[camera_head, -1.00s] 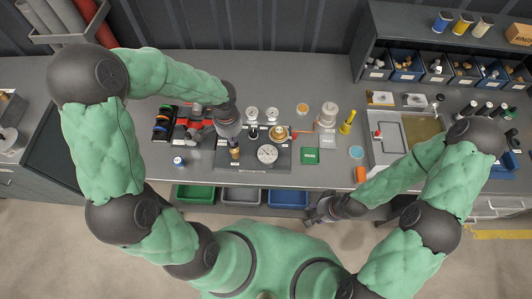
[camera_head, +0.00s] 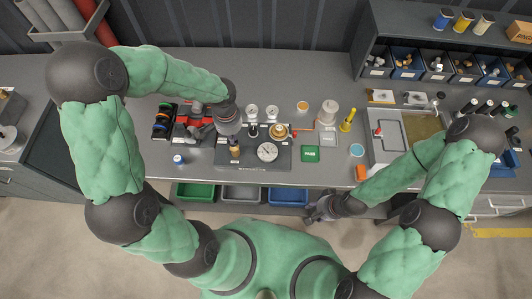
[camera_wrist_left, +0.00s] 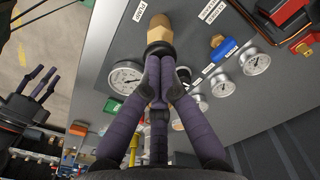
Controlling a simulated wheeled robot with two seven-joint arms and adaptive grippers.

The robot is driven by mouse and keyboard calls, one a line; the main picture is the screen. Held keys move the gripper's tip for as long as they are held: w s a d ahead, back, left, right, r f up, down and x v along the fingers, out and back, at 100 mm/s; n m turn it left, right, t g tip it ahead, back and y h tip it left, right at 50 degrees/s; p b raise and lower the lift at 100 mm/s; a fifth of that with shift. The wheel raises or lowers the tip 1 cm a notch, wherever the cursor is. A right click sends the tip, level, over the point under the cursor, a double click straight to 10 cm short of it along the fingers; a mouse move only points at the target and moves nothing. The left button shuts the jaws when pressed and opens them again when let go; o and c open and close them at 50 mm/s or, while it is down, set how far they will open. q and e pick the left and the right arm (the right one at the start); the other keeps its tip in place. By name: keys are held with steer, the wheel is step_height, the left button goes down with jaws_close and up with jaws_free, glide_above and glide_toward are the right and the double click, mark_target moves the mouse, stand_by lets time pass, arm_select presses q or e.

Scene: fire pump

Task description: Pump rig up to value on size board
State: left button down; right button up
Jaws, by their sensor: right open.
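The pump rig (camera_head: 222,158) is a dark panel on the bench with several white gauges. Its large gauge (camera_head: 267,152) shows in front; it also shows in the left wrist view (camera_wrist_left: 126,78). A brass fitting with a black knob (camera_head: 235,151) stands at its left. My left gripper (camera_head: 232,138) is over this knob. In the left wrist view its purple fingers (camera_wrist_left: 164,74) come together on the black part, below the brass body (camera_wrist_left: 159,29); the contact is partly hidden. A green board (camera_head: 310,153) with white lettering lies right of the rig. My right gripper (camera_head: 318,209) is open and empty at the bench's front edge.
Green, grey and blue bins (camera_head: 288,196) sit under the front edge. A red tool (camera_head: 192,122) is left of the rig. A white canister (camera_head: 328,112) and yellow tool (camera_head: 347,121) stand to the right.

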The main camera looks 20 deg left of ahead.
arm_select(q)
steer(key=shift+f+b, duration=1.15)
steer(key=shift+f, duration=0.25)
steer(key=shift+r, duration=0.1)
steer(key=shift+r+p, duration=1.35)
steer(key=shift+r, duration=0.4)
steer(key=shift+f, duration=0.15)
